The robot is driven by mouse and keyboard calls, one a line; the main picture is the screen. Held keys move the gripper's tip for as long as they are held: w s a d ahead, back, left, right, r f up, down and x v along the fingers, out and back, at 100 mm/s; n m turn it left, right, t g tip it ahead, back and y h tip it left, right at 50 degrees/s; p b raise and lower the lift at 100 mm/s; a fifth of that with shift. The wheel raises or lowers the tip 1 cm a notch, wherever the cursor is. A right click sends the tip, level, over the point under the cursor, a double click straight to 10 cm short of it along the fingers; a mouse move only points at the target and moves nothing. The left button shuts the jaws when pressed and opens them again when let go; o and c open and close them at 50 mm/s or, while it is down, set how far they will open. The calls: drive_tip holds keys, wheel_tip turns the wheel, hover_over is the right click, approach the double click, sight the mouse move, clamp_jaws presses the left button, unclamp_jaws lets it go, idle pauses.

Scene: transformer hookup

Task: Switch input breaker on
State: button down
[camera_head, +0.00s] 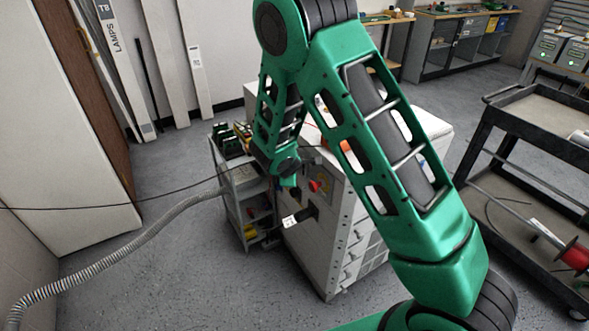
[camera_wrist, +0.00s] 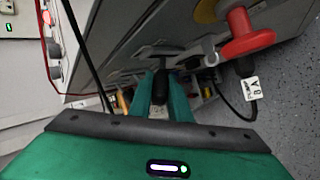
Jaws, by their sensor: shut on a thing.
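The grey transformer cabinet (camera_head: 318,235) stands mid-floor, and its front panel fills the upper part of the wrist view (camera_wrist: 135,35). My gripper (camera_head: 289,183) is at the upper part of that panel. In the wrist view, my gripper's green fingers (camera_wrist: 162,95) are closed around a small black handle (camera_wrist: 160,86) at the panel, apparently the input breaker's. The fingers hide part of it, and its on or off position cannot be read. A red knob (camera_head: 314,186) on a yellow plate is just right of my gripper; it also shows in the wrist view (camera_wrist: 247,36).
A black plug and cable with a white tag (camera_wrist: 252,88) hang from the panel near my gripper. A grey shelf cart (camera_head: 249,191) stands left of the cabinet. A corrugated hose (camera_head: 130,249) crosses the left floor. A dark trolley (camera_head: 535,140) stands right.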

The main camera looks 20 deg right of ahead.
drive_tip(key=shift+s+d, duration=0.1)
drive_tip(key=shift+d, duration=0.25)
drive_tip(key=c, duration=1.7)
unclamp_jaws()
drive_tip(key=shift+o, duration=0.2)
drive_tip(key=shift+a, duration=0.1)
drive_tip(key=shift+s+a+r, duration=0.25)
drive_tip(key=shift+s+r, duration=0.05)
drive_tip(key=shift+s, duration=0.05)
drive_tip(key=v, duration=0.9)
drive_tip(key=shift+s+r, duration=0.25)
